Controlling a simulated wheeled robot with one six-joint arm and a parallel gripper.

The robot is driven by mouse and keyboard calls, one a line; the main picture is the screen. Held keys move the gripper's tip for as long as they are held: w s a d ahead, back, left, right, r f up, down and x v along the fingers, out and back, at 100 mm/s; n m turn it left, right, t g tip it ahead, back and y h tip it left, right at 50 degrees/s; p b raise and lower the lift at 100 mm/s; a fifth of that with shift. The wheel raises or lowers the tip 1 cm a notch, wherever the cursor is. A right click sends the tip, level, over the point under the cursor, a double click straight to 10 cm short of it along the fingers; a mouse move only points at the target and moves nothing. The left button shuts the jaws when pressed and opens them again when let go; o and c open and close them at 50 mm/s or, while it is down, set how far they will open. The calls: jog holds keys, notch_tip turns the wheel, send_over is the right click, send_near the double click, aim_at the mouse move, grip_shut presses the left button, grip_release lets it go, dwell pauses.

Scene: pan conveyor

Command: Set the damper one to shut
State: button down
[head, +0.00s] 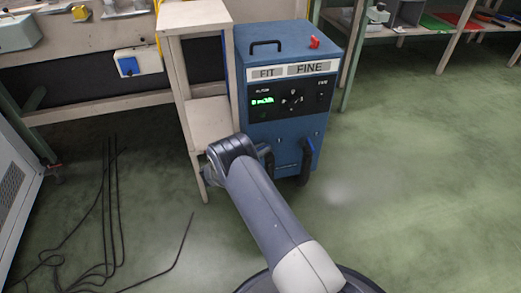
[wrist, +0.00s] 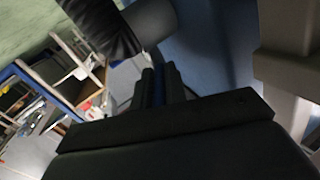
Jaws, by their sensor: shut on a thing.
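A blue machine (head: 284,85) labelled FIT and FINE stands upright beside a pale wooden stand. Two dark hose fittings, left (head: 268,158) and right (head: 305,165), are on its lower front. My arm reaches to its lower left and hides my gripper in the head view. In the wrist view my gripper's dark fingers (wrist: 160,85) are shut on a narrow blue piece (wrist: 158,92), mostly hidden between them. I cannot tell for sure that it is damper one, or how it is turned. A thick black ribbed hose (wrist: 100,25) is close to the fingers.
The pale wooden stand (head: 209,120) is close on the machine's left. Black cables (head: 110,200) lie on the floor at left. A workbench (head: 90,105) stands behind. The green floor (head: 400,180) right of the machine is clear. A pale block (wrist: 285,70) is near the gripper's right.

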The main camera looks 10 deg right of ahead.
jog(key=shift+w+r, duration=0.1)
jog(key=shift+w, duration=0.05)
jog(key=c, duration=1.5)
grip_release()
jog(key=shift+o, duration=0.2)
jog(key=p+v, duration=0.3)
jog(key=v, duration=0.7)
jog(key=shift+s+a, duration=0.3)
jog(key=shift+c, duration=0.3)
